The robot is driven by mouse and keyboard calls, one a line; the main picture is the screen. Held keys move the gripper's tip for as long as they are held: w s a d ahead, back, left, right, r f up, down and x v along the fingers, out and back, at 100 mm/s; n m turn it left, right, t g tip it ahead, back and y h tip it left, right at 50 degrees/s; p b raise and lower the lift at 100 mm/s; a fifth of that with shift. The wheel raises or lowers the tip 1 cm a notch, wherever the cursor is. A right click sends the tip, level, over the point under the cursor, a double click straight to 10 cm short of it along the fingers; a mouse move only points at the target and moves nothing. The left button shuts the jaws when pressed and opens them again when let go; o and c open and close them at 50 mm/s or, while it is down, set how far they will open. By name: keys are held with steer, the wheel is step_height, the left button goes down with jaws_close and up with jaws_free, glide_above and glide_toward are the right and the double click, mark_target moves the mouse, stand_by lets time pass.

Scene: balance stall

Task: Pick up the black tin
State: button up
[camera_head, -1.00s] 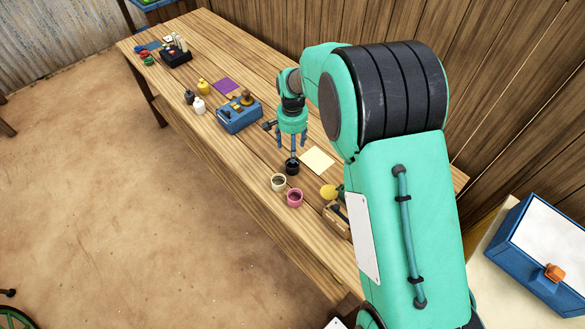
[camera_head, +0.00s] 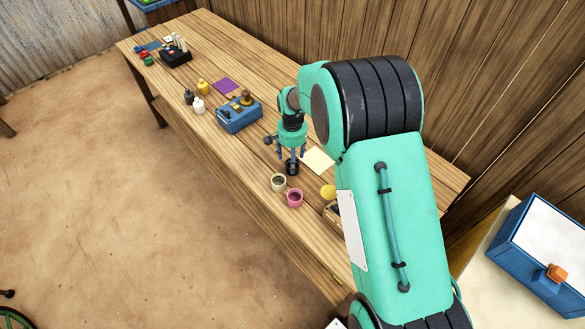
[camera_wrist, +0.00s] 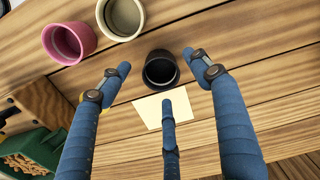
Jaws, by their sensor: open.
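The black tin (camera_head: 292,168) stands upright on the wooden table, beside the cream paper square (camera_head: 318,160). In the wrist view the black tin (camera_wrist: 161,69) is open-topped and empty-looking. My gripper (camera_head: 291,163) is right above the tin, pointing down, with its fingertips close to the rim. In the wrist view my gripper (camera_wrist: 160,84) has its blue fingers spread around the tin, with gaps on both sides. It is open and holds nothing. How far the fingertips are above the table is hard to tell.
A cream tin (camera_head: 278,182) and a pink tin (camera_head: 295,198) stand close by, toward the table's front edge. A blue balance box (camera_head: 238,117) is to the left. A yellow item (camera_head: 327,191) and a wooden tray lie to the right, partly behind my arm.

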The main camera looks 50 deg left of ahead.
steer(key=shift+w+f+b, duration=0.2)
steer(key=shift+f+b, duration=0.15)
steer(key=shift+f, duration=2.15)
steer(key=c, duration=1.2)
